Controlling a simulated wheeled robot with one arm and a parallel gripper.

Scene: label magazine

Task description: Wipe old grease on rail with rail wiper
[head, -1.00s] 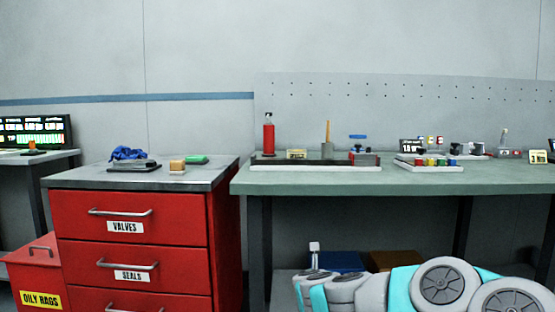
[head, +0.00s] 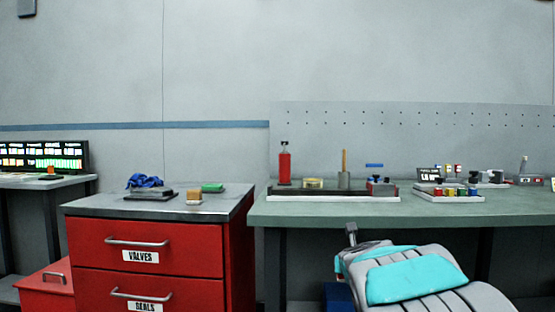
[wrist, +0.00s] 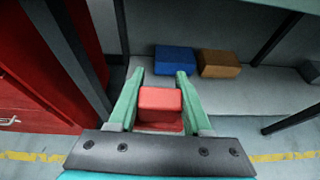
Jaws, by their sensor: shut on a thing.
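My gripper (wrist: 160,102) shows in the wrist view with its two green fingers on either side of a red block (wrist: 160,100). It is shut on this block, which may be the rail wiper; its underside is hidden. In the head view my arm is at the lower right, in front of and below the bench top. A long dark rail (head: 310,192) lies on a pale base on the green bench, with a small red and dark block (head: 380,186) at its right end. Old grease on the rail is too small to tell.
Behind the rail stand a red bottle (head: 284,164) and a grey holder (head: 344,180) with a wooden stick. A tray of coloured pots (head: 450,193) is to the right. The red drawer cabinet (head: 150,245) stands left. Blue (wrist: 174,60) and brown (wrist: 219,64) boxes lie under the bench.

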